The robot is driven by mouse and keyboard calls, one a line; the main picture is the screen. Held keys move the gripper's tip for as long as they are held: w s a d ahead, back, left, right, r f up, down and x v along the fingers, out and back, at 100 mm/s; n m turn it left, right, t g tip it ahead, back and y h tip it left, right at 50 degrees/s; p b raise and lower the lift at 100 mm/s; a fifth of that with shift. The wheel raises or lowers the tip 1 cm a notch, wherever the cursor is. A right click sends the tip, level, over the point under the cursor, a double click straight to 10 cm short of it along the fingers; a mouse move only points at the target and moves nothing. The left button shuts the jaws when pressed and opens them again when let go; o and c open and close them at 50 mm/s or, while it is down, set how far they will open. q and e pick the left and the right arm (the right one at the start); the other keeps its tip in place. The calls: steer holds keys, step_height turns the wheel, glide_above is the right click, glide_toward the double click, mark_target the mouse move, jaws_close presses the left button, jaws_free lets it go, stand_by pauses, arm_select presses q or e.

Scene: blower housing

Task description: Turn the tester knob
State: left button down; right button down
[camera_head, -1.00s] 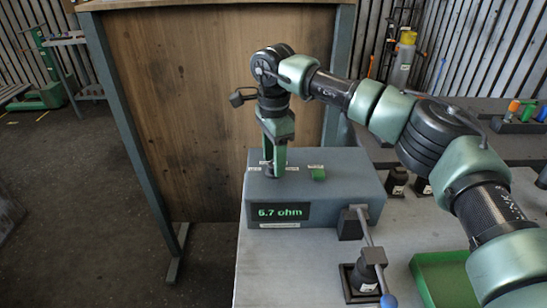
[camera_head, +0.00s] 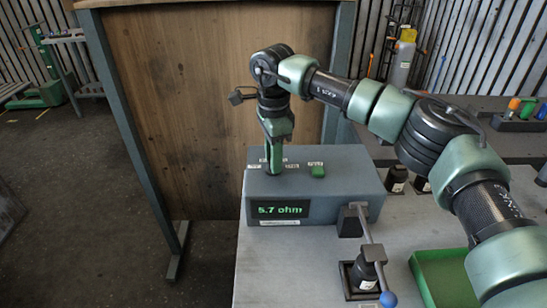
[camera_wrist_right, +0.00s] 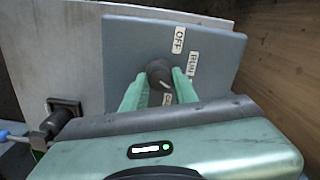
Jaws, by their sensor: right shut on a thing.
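The tester is a grey box (camera_head: 345,175) on the table, with a lit green display (camera_head: 279,209) reading 5.7 ohm. Its dark round knob (camera_wrist_right: 157,70) is on the top face. Labels OFF (camera_wrist_right: 179,40) and RUN (camera_wrist_right: 194,63) are beside it; another label is partly hidden between the fingers. My right gripper (camera_head: 273,167) reaches down from above and is shut on the knob, with one green finger on each side in the right wrist view (camera_wrist_right: 160,82). In the head view the fingers hide most of the knob. My left gripper is not in view.
A green button (camera_head: 317,171) sits on the box top, right of the knob. A green tray (camera_head: 440,278) lies farther right. A wooden panel (camera_head: 210,110) stands behind the box.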

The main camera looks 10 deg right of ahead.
steer(key=m, duration=0.4)
steer(key=shift+r+m+b, duration=0.1)
steer(key=shift+m+b, duration=0.4)
steer(key=shift+m, duration=1.4)
steer(key=c, duration=1.1)
jaws_free()
step_height(320, 180, up, 8)
steer(key=shift+f+b, duration=0.1)
steer(key=shift+b, duration=0.5)
